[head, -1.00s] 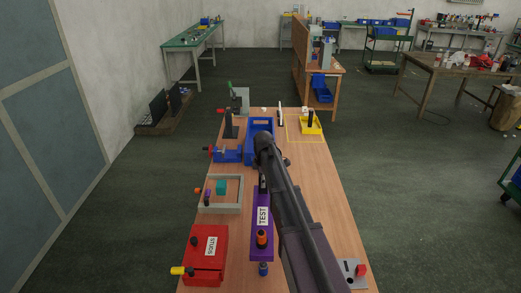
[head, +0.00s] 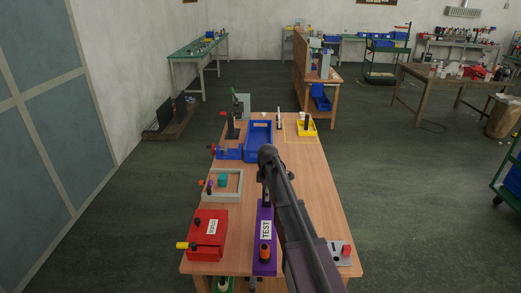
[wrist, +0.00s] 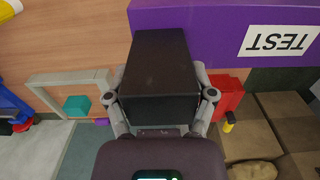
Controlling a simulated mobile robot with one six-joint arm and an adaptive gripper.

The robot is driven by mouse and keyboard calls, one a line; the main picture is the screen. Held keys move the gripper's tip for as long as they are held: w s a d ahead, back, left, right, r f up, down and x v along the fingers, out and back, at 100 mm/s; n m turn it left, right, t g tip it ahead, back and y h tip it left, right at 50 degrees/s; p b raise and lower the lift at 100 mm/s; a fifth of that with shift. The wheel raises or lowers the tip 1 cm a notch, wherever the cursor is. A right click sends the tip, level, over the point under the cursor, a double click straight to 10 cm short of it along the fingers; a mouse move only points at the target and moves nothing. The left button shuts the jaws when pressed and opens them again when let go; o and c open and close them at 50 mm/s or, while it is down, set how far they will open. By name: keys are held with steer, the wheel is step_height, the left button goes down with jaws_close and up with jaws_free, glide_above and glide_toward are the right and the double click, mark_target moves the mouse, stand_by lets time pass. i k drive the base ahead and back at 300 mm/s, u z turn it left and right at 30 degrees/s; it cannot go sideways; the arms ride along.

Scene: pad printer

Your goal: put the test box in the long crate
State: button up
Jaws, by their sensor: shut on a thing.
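The test box is a long purple box (head: 265,225) with a white TEST label and an orange-topped knob. It is at the near part of the bench in the head view, and its purple side (wrist: 200,18) crosses the top of the wrist view. My gripper (head: 266,194) is at its far end. In the wrist view my gripper (wrist: 160,98) is shut on the box's black block (wrist: 158,65). The box appears raised above the bench, but the gap is unclear. The long crate, blue and open (head: 259,155), is at the back of the bench, apart from the box.
A red box (head: 207,240) and a grey frame tray (head: 225,198) with small parts lie left of the test box. A blue vise (head: 229,153) stands beside the crate. A yellow holder (head: 307,129) is at the back right. The bench's right middle (head: 318,185) is bare.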

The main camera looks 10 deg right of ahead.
mark_target(259, 144)
steer(key=u, duration=0.05)
steer(key=k, duration=0.2)
steer(key=z, duration=1.7)
steer(key=i, duration=1.25)
steer(key=z, duration=0.05)
